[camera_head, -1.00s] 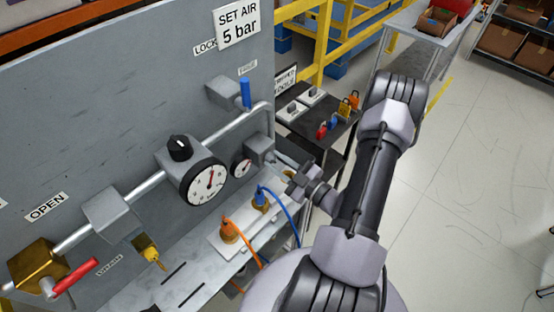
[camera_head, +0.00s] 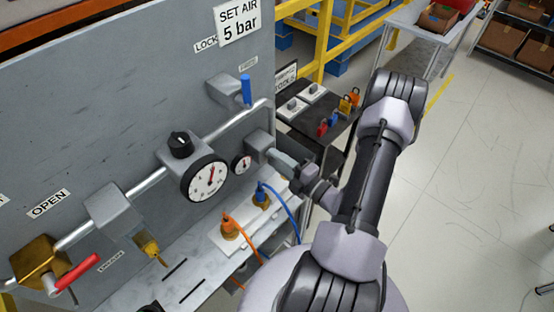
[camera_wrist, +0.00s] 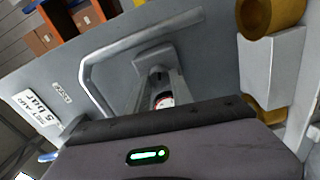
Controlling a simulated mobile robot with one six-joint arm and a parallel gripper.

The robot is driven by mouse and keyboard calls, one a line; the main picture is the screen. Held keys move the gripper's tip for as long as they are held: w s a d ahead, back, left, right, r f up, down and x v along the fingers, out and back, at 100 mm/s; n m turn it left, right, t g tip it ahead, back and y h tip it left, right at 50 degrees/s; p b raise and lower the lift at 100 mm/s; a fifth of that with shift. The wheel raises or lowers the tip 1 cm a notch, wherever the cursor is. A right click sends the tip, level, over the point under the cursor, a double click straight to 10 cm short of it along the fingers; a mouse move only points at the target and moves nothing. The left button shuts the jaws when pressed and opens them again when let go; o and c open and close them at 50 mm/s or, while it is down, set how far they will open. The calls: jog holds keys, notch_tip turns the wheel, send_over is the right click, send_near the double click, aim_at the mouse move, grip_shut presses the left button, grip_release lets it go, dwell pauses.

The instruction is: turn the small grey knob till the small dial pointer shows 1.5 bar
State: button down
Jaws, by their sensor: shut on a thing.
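The small dial (camera_head: 241,164) is a white round face in a dark rim, low on the grey regulator block (camera_head: 259,146) at the right end of the pipe. Its pointer is too small to read surely. My gripper (camera_head: 279,158) is at the right side of this block, shut on the small grey knob, which its fingers hide. In the wrist view, part of the small dial (camera_wrist: 163,99) shows between my fingers, above my gripper's dark body. The grey regulator block also shows there (camera_wrist: 153,56).
A larger dial (camera_head: 204,179) with a black knob (camera_head: 181,145) above it sits to the left on the pipe. A blue lever (camera_head: 246,91) stands above. A dark table (camera_head: 327,110) with padlocks is behind.

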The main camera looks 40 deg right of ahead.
jog(key=shift+f+n+b, duration=0.1)
jog(key=shift+n+b, duration=0.25)
jog(key=shift+n, duration=1.65)
jog(key=c, duration=1.1)
grip_release()
jog(key=s, duration=0.5)
jog(key=s+d+p, duration=0.1)
jog(key=s, duration=0.5)
jog(key=s+p, duration=0.1)
jog(key=s, duration=0.5)
jog(key=shift+s+d, duration=0.2)
